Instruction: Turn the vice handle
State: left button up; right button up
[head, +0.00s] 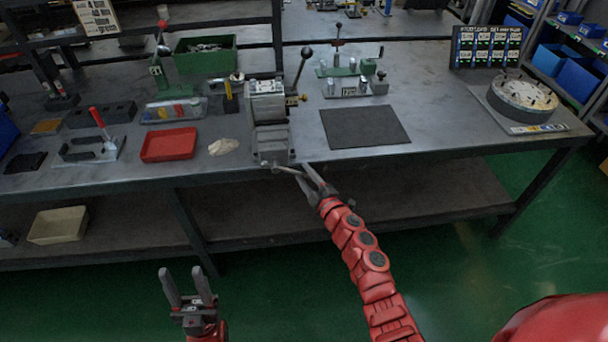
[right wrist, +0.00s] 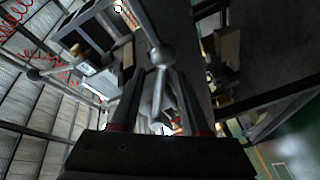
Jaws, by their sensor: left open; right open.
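The grey vice (head: 270,130) stands at the front edge of the workbench, with a valve block (head: 266,88) on top of it. Its handle (head: 290,170) is a thin metal bar at the front, sticking out past the bench edge. My right gripper (head: 308,182) is open at the right end of the handle. In the right wrist view, the handle's ball end (right wrist: 161,56) and bar lie between the open fingers of my right gripper (right wrist: 155,95); I cannot tell if they touch. My left gripper (head: 187,286) is open and empty, low in front of the bench.
A black mat (head: 364,126) lies right of the vice. A red tray (head: 169,145) and a crumpled cloth (head: 223,147) lie left of it. A black-knobbed lever (head: 301,67) rises beside the vice. The lower shelf holds a beige bin (head: 58,226).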

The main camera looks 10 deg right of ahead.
jog(key=shift+w+a, duration=0.2)
jog(key=shift+w, duration=0.1)
jog(key=shift+c, duration=0.3)
grip_shut()
dwell(1.0)
